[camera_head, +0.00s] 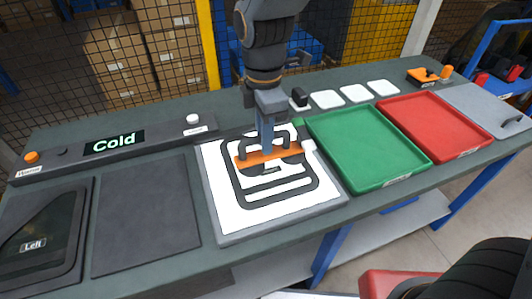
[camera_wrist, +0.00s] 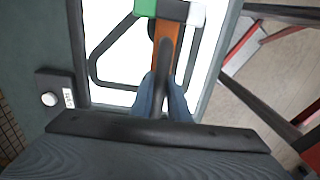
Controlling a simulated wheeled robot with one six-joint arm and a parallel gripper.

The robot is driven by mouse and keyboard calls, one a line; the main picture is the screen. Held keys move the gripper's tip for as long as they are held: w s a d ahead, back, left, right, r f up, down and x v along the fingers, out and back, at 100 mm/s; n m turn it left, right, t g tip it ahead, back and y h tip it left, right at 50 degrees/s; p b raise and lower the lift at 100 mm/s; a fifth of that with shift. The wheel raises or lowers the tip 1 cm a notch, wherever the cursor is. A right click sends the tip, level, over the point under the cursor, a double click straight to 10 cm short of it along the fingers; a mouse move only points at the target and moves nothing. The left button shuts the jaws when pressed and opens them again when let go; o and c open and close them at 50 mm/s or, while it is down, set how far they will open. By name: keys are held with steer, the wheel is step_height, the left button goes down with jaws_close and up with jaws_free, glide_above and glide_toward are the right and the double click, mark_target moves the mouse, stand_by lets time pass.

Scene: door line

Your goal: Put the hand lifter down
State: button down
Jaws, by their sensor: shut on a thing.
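The hand lifter (camera_head: 250,158) is an orange bar with dark upright parts, in the middle of the head view. It is over a white panel (camera_head: 222,190) with a dark rounded frame drawn or laid on it. My gripper (camera_head: 267,143) points down and is shut on the lifter's dark handle. In the wrist view the orange bar of the lifter (camera_wrist: 176,45) runs away from my fingers (camera_wrist: 163,100), which close around the dark handle. I cannot tell whether the lifter touches the panel or hangs just above it.
A green tray (camera_head: 418,158) and a red tray (camera_head: 470,146) stand right of the panel, with a grey plate (camera_head: 490,105) beyond. White squares (camera_head: 355,93) lie behind the trays. A dark flat mat (camera_head: 145,215) and a "Cold" display (camera_head: 114,143) are at the left.

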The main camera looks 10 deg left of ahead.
steer(key=shift+f+p, duration=0.45)
steer(key=shift+f, duration=2)
steer(key=shift+f, duration=0.1)
steer(key=c, duration=1.7)
jaws_free()
step_height(320, 180, up, 12)
steer(key=shift+r+b, duration=0.1)
steer(key=shift+b, duration=1.15)
steer(key=s+d+f+m, duration=0.1)
steer(key=d+f+m, duration=0.2)
steer(key=d+m, duration=0.4)
steer(key=s+d+f+m, duration=0.1)
steer(key=d+f+m, duration=0.3)
steer(key=d+m, duration=0.4)
steer(key=s+d+f+m+t, duration=0.1)
steer(key=d+f+m, duration=0.3)
steer(key=d+m, duration=0.4)
steer(key=shift+d, duration=0.8)
